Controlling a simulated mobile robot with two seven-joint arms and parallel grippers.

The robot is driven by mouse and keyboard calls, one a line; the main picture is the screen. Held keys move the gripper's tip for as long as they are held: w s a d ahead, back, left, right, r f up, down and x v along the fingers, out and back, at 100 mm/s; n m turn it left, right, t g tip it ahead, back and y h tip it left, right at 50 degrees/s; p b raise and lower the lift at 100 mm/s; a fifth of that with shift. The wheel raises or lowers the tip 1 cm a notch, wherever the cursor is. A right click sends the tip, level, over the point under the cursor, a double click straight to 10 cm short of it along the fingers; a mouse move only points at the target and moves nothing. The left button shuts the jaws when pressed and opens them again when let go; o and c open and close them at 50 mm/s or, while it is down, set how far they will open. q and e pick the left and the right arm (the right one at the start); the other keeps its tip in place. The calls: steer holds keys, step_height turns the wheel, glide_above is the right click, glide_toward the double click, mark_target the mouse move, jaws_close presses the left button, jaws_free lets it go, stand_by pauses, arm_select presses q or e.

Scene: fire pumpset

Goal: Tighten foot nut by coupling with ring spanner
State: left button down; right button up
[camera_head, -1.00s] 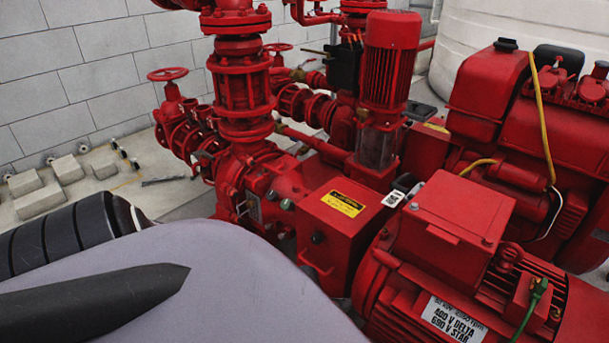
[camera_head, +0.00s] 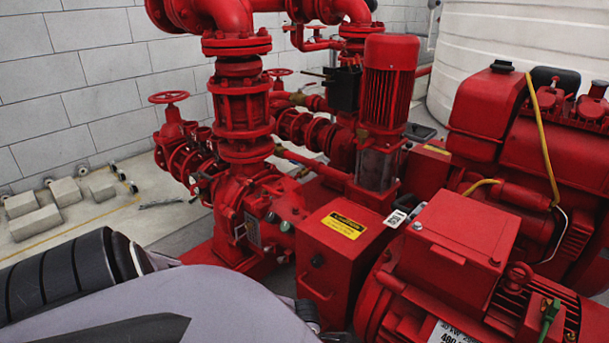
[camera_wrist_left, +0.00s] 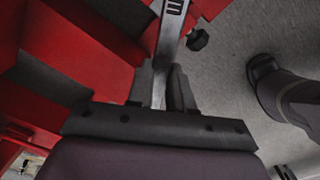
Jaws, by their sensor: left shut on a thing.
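In the left wrist view my left gripper (camera_wrist_left: 162,88) is shut on the shank of a silver spanner (camera_wrist_left: 171,32). The shank runs up and out at the top edge, so its far end is hidden. A dark hexagonal nut or bolt head (camera_wrist_left: 198,40) shows just right of the shank, beside red metal; I cannot tell if the spanner touches it. In the head view my arm covers the lower left, and the gripper and spanner cannot be made out. The red box with a yellow label (camera_head: 325,250) stands between pump and motor. My right gripper is not in view.
The red pump (camera_head: 240,200) and its pipes stand left of the box; the red motor (camera_head: 450,245) is at lower right. A red engine (camera_head: 510,150) stands behind. Concrete blocks (camera_head: 35,222) lie by the wall.

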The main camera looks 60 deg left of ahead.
arm_select(q)
steer(key=shift+f+b, duration=1.2)
steer(key=shift+f, duration=0.15)
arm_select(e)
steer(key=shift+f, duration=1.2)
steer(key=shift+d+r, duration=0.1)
arm_select(q)
steer(key=shift+w+a, duration=0.1)
steer(key=shift+w, duration=0.05)
steer(key=w+a+m+b, duration=0.2)
steer(key=w+m, duration=0.1)
steer(key=w+a+m+b, duration=0.1)
steer(key=b, duration=0.1)
steer(key=shift+w, duration=0.3)
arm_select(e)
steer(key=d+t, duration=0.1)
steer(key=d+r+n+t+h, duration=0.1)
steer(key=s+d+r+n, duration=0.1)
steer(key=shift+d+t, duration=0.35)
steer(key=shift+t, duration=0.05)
arm_select(q)
steer(key=shift+a, duration=0.1)
steer(key=shift+s+r+p, duration=0.1)
steer(key=shift+s+p, duration=0.15)
steer(key=shift+p, duration=0.1)
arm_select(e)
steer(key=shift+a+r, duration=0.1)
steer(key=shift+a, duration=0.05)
